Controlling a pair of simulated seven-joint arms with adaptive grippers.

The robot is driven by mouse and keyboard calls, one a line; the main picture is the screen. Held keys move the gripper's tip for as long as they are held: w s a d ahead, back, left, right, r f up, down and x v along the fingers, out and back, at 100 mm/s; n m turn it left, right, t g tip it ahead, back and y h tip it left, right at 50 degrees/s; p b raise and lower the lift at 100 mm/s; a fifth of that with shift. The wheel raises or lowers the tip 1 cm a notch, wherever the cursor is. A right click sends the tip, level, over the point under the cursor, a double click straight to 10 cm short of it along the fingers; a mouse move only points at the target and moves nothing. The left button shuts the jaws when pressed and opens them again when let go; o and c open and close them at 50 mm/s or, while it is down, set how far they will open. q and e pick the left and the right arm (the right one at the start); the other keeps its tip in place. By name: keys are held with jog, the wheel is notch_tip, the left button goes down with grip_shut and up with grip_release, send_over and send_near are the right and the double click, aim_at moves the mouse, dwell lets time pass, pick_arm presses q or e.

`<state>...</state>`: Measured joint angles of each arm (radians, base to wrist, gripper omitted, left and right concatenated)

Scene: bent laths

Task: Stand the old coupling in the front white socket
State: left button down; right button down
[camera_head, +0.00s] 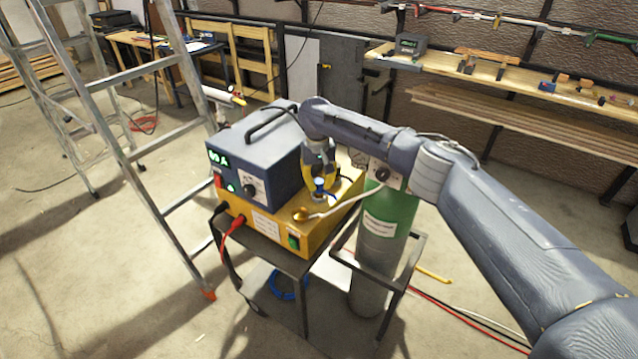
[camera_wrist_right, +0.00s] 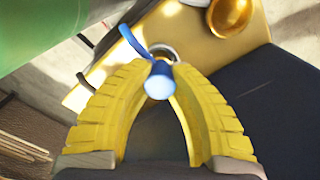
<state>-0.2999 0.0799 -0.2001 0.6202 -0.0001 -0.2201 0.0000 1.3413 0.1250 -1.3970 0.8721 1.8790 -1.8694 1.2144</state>
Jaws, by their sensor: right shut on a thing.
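My right gripper (camera_head: 319,172) points down over the front part of the yellow box (camera_head: 262,228). Its yellow fingers (camera_wrist_right: 160,70) are shut on a blue fitting (camera_wrist_right: 158,82) with a lever-like arm, which also shows below the fingers in the head view (camera_head: 320,187). I cannot tell whether this fitting is the old coupling. A pale ring (camera_wrist_right: 166,51) shows just beyond it in the wrist view; I cannot tell whether they touch or whether this is a white socket. A brass cup-like piece (camera_head: 301,214) sits nearby on the box. My left gripper is not in view.
A dark blue welding unit (camera_head: 262,158) stands on the box beside my gripper. A green-and-grey gas cylinder (camera_head: 383,235) stands right of the cart (camera_head: 262,262). A white hose (camera_head: 345,203) crosses the box top. A ladder (camera_head: 165,130) stands at left.

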dwell(0.3)
jog(key=c, duration=1.2)
grip_release()
jog(key=shift+r, duration=0.1)
